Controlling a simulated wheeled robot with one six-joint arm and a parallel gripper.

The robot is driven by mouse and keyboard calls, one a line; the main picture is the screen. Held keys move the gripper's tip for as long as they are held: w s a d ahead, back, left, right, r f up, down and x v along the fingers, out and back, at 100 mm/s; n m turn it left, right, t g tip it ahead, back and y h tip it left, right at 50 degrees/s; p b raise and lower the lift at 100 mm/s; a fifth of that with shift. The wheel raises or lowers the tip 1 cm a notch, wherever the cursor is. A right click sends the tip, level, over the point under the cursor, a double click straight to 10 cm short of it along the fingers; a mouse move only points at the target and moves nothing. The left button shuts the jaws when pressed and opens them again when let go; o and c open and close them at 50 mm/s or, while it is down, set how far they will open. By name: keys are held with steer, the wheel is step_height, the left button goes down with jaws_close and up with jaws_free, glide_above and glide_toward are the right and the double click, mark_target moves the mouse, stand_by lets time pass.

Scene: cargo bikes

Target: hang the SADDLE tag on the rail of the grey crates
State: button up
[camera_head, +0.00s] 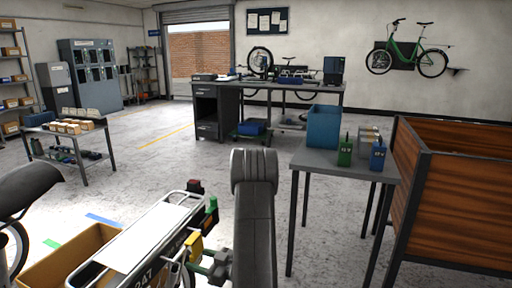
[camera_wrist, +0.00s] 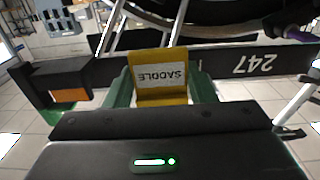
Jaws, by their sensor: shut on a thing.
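The yellow SADDLE tag (camera_wrist: 160,92) sits between the green fingers of my gripper (camera_wrist: 162,88), which is shut on it. Its white label reads upside down in the wrist view. In the head view the yellow tag (camera_head: 194,249) is beside the rear rack of a cargo bike (camera_head: 150,238), with my gripper (camera_head: 207,258) just right of it. I cannot tell whether the tag touches the bike's rack. A small light grey container (camera_head: 369,134) stands on the right table; no rail of grey crates can be made out.
The right table (camera_head: 338,163) also bears a blue bin (camera_head: 323,126), a green battery (camera_head: 345,152) and a blue battery (camera_head: 377,155). A wooden-sided box (camera_head: 462,190) stands right of it. A dark workbench (camera_head: 270,93) is farther back. Open floor lies at left centre.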

mark_target(199, 258)
steer(key=shift+b+v, duration=0.4)
steer(key=shift+v, duration=2.3)
steer(key=shift+w, duration=0.15)
